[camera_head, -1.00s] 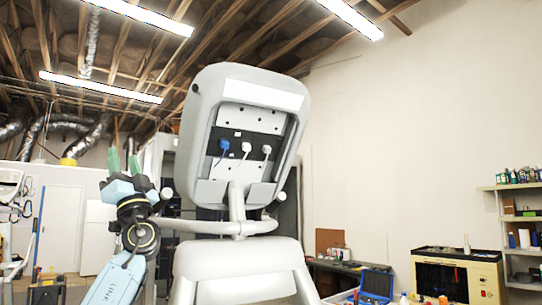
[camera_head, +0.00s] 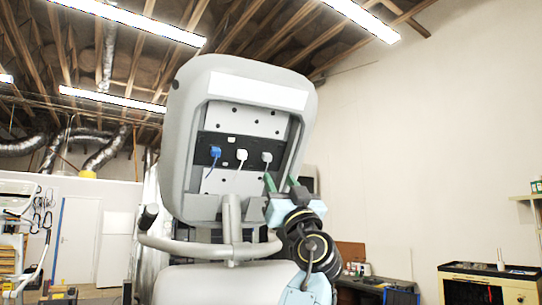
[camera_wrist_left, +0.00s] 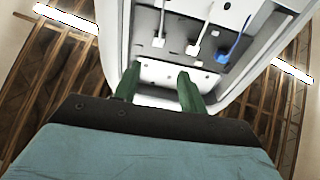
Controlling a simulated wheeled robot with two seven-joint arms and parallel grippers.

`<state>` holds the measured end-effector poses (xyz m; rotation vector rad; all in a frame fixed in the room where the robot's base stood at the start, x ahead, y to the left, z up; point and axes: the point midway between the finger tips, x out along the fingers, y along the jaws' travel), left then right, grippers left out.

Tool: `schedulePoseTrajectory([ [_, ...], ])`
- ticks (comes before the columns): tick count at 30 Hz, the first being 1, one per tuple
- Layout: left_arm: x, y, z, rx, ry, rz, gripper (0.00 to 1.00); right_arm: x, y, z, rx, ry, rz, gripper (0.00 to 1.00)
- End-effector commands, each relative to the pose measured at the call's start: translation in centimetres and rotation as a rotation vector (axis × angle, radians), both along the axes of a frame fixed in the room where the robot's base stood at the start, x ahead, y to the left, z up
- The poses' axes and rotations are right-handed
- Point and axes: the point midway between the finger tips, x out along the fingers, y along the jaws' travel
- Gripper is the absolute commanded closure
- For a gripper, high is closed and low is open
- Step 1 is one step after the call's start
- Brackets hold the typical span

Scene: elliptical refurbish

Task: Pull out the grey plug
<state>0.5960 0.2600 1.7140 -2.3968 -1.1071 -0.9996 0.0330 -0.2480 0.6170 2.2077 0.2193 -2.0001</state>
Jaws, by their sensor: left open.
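The grey plug (camera_head: 266,157) sits in the black socket strip on the back of the machine's tilted console, rightmost of three plugs. In the left wrist view the grey plug (camera_wrist_left: 158,42) is the leftmost, with its cable running up. My left gripper (camera_head: 281,180) is open and empty, with its green fingers just below and to the right of the grey plug in the head view. In the left wrist view the gripper (camera_wrist_left: 159,75) points toward the panel, its fingertips apart and short of the plug. My right gripper is not in view.
A white plug (camera_head: 242,154) and a blue plug (camera_head: 215,151) sit in the same strip to the left. The console housing (camera_head: 182,130) frames the recess with raised edges. A grey handlebar (camera_head: 190,248) crosses below. A workbench stands at the right.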

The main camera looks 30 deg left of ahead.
Motion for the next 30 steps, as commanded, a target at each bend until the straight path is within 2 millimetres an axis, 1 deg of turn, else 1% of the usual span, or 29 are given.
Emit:
schedulePoseTrajectory([
  [1,0.5,0.7,1.4,0.002,0.002,0.004,0.58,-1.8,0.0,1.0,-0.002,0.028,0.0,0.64],
  [2,0.8,1.0,1.8,0.001,0.002,0.004,0.58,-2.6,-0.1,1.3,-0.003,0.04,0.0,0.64],
  [3,1.2,1.5,2.5,0.003,0.003,0.004,0.58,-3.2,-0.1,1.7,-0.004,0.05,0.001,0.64],
  [5,1.8,2.2,3.4,0.002,0.003,0.004,0.58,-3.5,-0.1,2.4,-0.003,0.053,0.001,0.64],
  [8,2.8,3.3,4.8,0.002,0.003,0.004,0.58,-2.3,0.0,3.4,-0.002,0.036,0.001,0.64],
  [12,3.8,4.5,6.2,0.003,0.004,0.002,0.58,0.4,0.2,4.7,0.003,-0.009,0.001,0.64],
  [14,4.1,4.8,6.7,0.002,0.002,0.001,0.58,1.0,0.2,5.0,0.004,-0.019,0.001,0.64],
  [17,4.4,5.2,7.0,0.002,0.002,0.001,0.58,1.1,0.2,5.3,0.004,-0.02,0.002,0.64],
  [22,4.7,5.4,7.1,0.002,0.002,0.0,0.58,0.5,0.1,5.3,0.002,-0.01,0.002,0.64],
  [27,4.6,5.4,7.1,0.002,0.002,0.0,0.58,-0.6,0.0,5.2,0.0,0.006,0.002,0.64],
  [28,4.6,5.4,7.1,0.002,0.002,0.0,0.61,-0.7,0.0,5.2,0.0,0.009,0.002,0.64],
  [30,4.6,5.4,7.1,0.002,0.002,0.0,0.7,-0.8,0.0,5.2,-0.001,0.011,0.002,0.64],
])
